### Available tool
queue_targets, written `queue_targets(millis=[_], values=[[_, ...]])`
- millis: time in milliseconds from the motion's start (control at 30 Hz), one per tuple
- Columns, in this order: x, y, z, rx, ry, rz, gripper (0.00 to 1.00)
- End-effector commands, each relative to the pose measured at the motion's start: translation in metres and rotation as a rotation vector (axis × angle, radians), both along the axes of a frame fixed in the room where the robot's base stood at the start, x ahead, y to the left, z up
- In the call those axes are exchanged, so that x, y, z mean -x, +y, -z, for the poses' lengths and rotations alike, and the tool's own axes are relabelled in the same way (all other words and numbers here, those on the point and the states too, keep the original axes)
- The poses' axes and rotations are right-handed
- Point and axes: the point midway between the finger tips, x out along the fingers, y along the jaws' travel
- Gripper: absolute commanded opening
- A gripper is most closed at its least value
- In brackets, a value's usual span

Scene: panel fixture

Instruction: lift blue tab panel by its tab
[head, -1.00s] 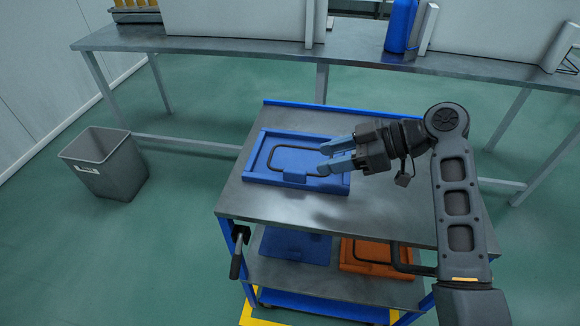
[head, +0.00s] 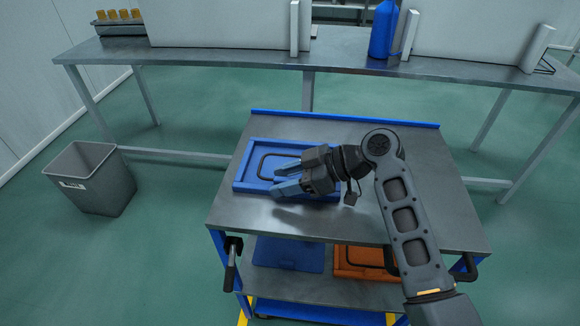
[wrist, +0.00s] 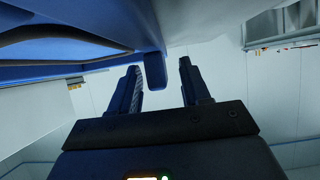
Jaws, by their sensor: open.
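The blue panel (head: 247,172) lies flat on the top of the cart, with a black loop set into its face. In the head view my gripper covers its right and near part, and the tab there is hidden. My gripper (head: 277,177) is open and points left at the panel's near side. In the wrist view the panel's edge (wrist: 80,58) fills the upper left. The tab (wrist: 155,72), a small blue block, hangs from that edge between the tips of my gripper (wrist: 159,82), closer to the left finger. I cannot tell whether a finger touches it.
The cart top (head: 400,190) is clear to the right. Its lower shelf holds another blue panel (head: 290,254) and an orange panel (head: 358,260). A grey bin (head: 90,180) stands left on the floor. A long bench (head: 220,56) with a blue bottle (head: 383,30) runs behind.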

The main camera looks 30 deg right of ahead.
Motion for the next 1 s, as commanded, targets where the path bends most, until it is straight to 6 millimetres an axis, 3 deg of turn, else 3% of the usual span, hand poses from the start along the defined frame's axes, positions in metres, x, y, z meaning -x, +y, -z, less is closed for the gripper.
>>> queue_targets(millis=[67,567,1000], values=[[-0.0001,-0.0003,-0.0001,0.000,0.000,0.000,0.47],[0.0001,-0.0006,-0.0004,0.000,0.000,0.001,0.00],[-0.0003,-0.0008,-0.0014,0.000,-0.003,0.001,0.00]])
